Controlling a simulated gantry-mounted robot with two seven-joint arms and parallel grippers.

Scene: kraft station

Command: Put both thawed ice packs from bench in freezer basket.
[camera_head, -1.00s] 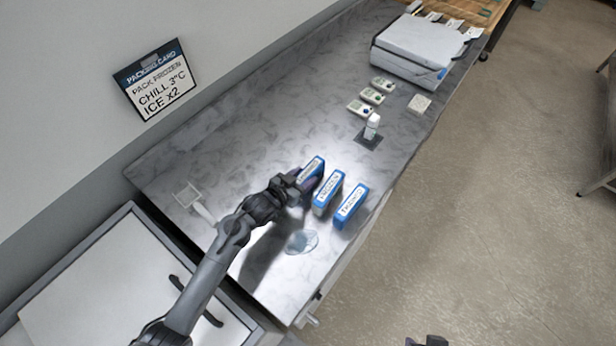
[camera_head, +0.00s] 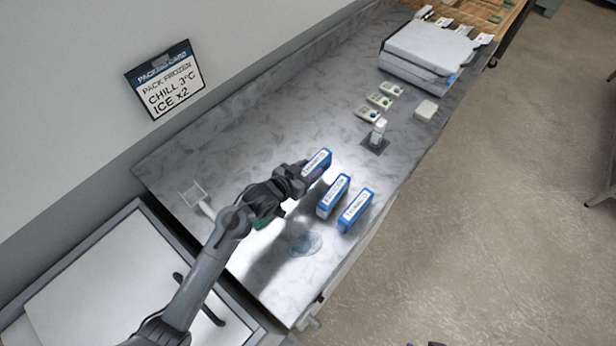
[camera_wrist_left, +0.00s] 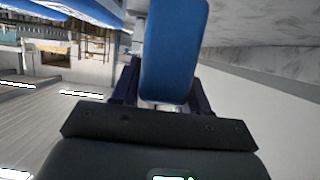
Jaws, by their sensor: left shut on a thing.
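My left gripper (camera_head: 303,177) is shut on a blue ice pack (camera_head: 318,160) with a white label, the leftmost of three, and holds it up off the bench. In the left wrist view this pack (camera_wrist_left: 174,50) stands upright between the fingers. A middle blue pack labelled frozen (camera_head: 333,196) and a right pack labelled thawed (camera_head: 355,210) stand on the bench (camera_head: 240,130) beside it. The held pack's label is too small to read surely. No freezer basket shows. Only a dark sliver, perhaps my right gripper, shows at the bottom edge.
A white lid with a dark handle (camera_head: 213,300) lies at lower left, seemingly shut. A white scoop-like thing (camera_head: 196,199) and a wet patch (camera_head: 305,243) are on the bench. A small vial (camera_head: 378,130), several small devices and a grey case (camera_head: 430,50) are farther back.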

